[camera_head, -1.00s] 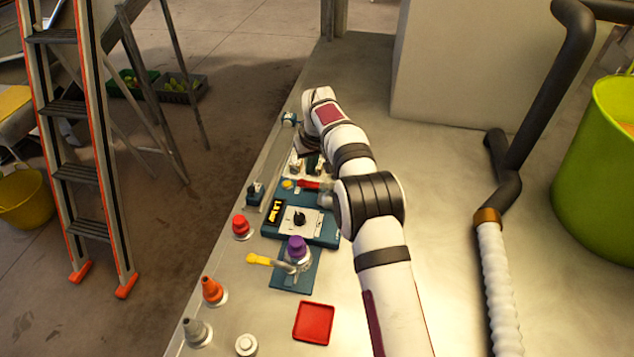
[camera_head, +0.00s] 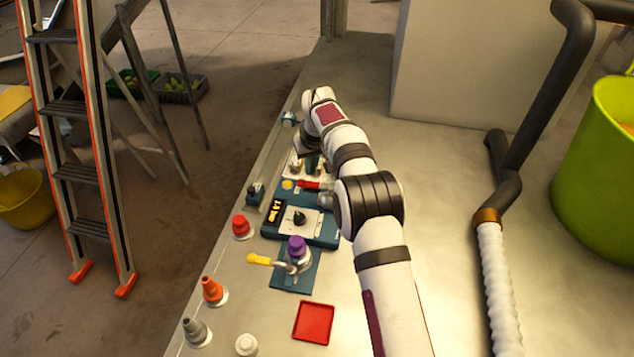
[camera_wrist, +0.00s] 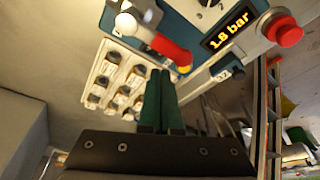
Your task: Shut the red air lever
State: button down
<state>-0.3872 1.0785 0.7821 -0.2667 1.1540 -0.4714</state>
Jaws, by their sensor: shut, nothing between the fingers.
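The red air lever (camera_head: 308,185) lies across the far end of the teal unit in the head view. In the wrist view the red lever (camera_wrist: 170,50) runs from a pale metal pivot (camera_wrist: 128,24) down to the right, with a yellow part by its tip. My gripper (camera_wrist: 160,72) has its dark green fingers together and empty. The fingertips appear just below the lever handle; I cannot tell if they touch it. In the head view my wrist hides part of the gripper. The display (camera_wrist: 228,28) reads 1.8 bar.
A red button (camera_wrist: 284,32) stands beside the display. A white panel of several round sockets (camera_wrist: 112,85) lies left of the fingers. A purple-knobbed valve with a yellow handle (camera_head: 260,260), a red tray (camera_head: 313,322) and cones (camera_head: 213,290) stand nearer on the bench.

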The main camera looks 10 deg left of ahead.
aim_at(307, 183)
jog(key=shift+s+d+f, duration=0.15)
jog(key=shift+s+f, duration=0.1)
jog(key=shift+f, duration=0.6)
jog(key=shift+s+a, duration=0.15)
jog(key=shift+s, duration=0.45)
jog(key=shift+s+a, duration=0.15)
jog(key=shift+s, duration=0.55)
jog(key=shift+s+d, duration=0.2)
jog(key=shift+s, duration=0.85)
